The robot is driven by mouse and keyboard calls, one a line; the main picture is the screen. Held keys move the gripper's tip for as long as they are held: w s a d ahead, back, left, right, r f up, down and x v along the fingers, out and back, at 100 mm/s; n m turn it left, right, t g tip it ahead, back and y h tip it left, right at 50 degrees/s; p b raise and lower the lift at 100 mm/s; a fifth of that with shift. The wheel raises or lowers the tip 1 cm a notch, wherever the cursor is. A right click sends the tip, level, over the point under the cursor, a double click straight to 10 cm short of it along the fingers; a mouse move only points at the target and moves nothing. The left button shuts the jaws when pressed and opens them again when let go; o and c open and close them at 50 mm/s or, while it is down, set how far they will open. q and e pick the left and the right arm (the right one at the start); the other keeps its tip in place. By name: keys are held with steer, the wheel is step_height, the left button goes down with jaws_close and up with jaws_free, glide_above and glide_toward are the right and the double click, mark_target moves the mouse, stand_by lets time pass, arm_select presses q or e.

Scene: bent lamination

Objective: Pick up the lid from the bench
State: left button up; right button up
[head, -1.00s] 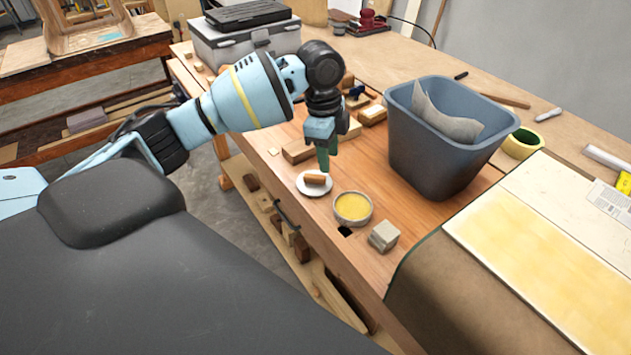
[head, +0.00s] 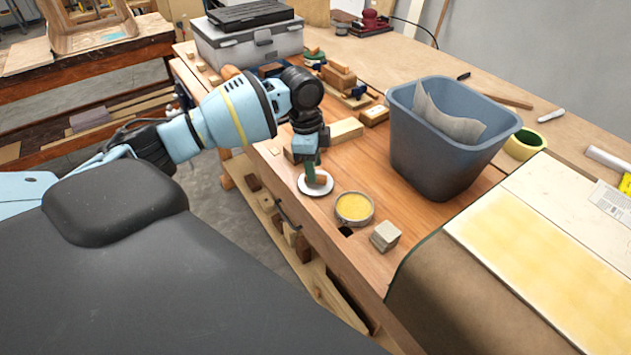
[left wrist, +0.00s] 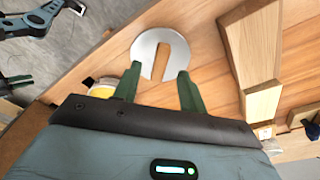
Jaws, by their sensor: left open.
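The lid (head: 308,188) is a pale round disc with a wooden block handle (head: 320,180) standing on it. It lies flat on the bench near its front edge. My left gripper (head: 311,171) is low over the lid, its green fingers pointing down beside the handle and hiding part of it. In the left wrist view the lid (left wrist: 147,50) lies just beyond the two spread, empty fingertips (left wrist: 158,72), with the handle lined up between them. Contact with the handle cannot be told. My right gripper is not seen.
An open round tin with yellow contents (head: 354,208) stands right of the lid, with a grey block (head: 385,236) beyond it. A blue-grey bin (head: 440,150) stands further right. Wooden blocks (head: 345,130) lie behind the gripper. A toolbox (head: 250,45) is at the back.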

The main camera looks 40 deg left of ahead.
arm_select(q)
steer(key=shift+w+d+f, duration=0.1)
steer(key=shift+d+f, duration=0.1)
steer(key=shift+f, duration=1.05)
steer(key=shift+c, duration=0.4)
jaws_close()
steer(key=shift+r, duration=0.15)
